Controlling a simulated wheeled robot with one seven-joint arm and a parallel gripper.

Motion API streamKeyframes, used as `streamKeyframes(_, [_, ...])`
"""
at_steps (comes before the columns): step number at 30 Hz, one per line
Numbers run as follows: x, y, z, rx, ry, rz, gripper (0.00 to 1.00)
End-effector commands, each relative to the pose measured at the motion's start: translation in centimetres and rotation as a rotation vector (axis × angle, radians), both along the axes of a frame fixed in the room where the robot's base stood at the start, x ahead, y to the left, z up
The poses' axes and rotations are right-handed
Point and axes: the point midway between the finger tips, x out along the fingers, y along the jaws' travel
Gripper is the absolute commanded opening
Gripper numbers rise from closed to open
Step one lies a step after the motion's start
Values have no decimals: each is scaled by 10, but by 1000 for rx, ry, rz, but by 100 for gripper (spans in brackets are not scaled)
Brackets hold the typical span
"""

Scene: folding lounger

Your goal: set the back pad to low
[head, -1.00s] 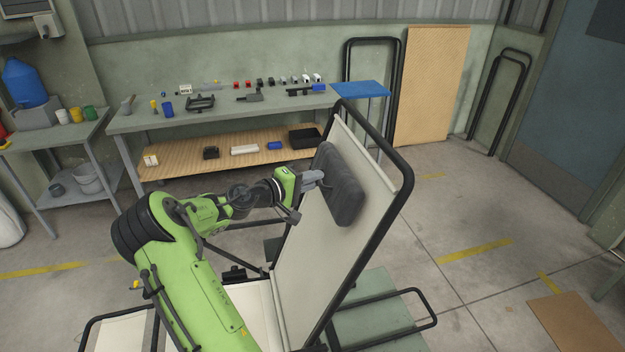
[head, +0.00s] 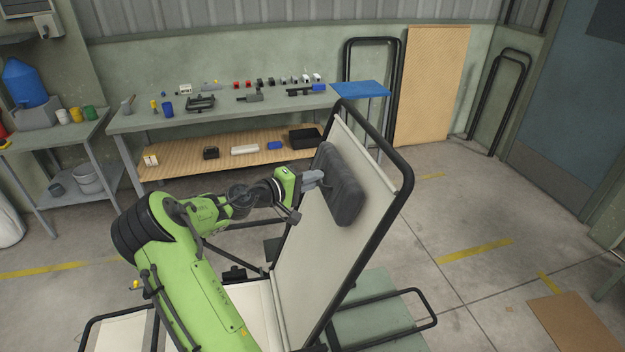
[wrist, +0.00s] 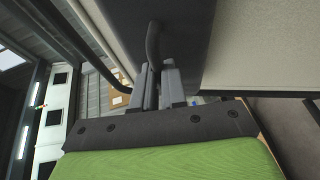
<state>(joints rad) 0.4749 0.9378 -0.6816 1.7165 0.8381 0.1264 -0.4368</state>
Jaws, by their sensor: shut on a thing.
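The dark grey back pad (head: 342,186) lies against the pale upright backrest (head: 310,225) of the lounger, in its upper part. My gripper (head: 318,180) is at the pad's left side in the head view. In the wrist view my gripper (wrist: 157,82) is shut on a dark curved handle (wrist: 153,42) that sticks out by the pad (wrist: 185,40). The far side of the pad and its mounting are hidden.
The lounger's black tube frame (head: 385,212) surrounds the backrest. A workbench (head: 225,110) with small tools stands behind, beside a blue-topped stand (head: 361,89). The floor to the right (head: 465,220) is mostly clear.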

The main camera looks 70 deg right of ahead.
Motion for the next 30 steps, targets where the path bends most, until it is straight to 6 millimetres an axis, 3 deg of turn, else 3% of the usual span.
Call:
streamKeyframes(5, [4, 2, -13, 0, 1, 1, 0])
streamKeyframes(15, [23, 14, -79, 2, 1, 1, 0])
streamKeyframes(25, [26, 16, -83, 10, -3, 1, 0])
streamKeyframes(26, [26, 16, -84, 10, -3, 1, 15])
streamKeyframes(30, [26, 16, -83, 10, -1, 1, 36])
